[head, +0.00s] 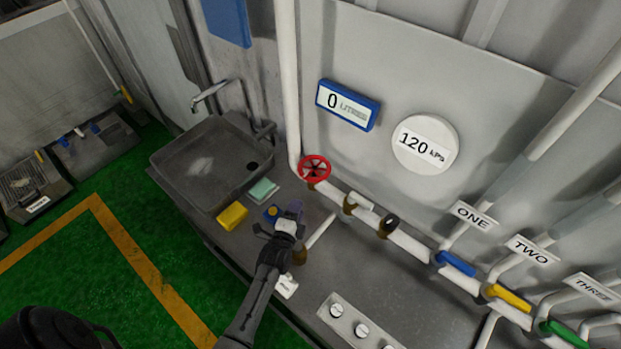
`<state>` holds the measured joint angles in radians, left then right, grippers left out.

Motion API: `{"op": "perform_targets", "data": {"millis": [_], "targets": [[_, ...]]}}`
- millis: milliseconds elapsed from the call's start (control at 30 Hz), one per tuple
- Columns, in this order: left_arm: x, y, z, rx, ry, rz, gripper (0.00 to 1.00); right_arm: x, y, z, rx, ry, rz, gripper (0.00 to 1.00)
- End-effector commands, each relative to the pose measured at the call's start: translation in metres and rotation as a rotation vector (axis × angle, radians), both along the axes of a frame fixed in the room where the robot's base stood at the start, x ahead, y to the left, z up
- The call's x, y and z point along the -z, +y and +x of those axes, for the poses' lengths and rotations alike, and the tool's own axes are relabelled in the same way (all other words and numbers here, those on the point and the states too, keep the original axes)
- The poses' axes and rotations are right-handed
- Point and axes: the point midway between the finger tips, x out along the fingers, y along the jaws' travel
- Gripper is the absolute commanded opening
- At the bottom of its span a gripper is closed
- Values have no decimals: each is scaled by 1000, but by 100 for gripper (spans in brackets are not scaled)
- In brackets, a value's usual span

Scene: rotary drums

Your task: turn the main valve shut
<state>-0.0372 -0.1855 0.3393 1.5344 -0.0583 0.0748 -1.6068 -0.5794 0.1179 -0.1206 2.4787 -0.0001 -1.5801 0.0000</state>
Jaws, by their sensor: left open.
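A red handwheel valve (314,168), which I take for the main valve, sits on the white pipe at the back of the steel counter, below the litre display. My left gripper (292,209) is over the counter, in front of and slightly left of the red wheel, apart from it. Its jaws are open, and I see nothing between them. Its forearm reaches up from the bottom of the view. How far the wheel is turned cannot be told. My right gripper is not in view.
The pressure gauge (425,145) reads 120 kPa and the litre display (347,105) reads 0. Blue (456,263), yellow (509,297) and green (563,333) valve handles line the pipe at right. A sink (205,165), yellow sponge (232,216) and control panel (352,325) are nearby.

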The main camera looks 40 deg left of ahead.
Motion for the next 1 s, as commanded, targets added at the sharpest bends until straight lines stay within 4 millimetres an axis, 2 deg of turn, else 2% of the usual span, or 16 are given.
{"op": "perform_targets", "data": {"millis": [267,700,1000], "targets": [[6,7,20,-24,-35,86,45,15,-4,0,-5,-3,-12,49],[8,35,95,-23,-34,85,45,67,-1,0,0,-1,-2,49],[6,47,126,-24,-32,84,45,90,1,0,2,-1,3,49]]}}
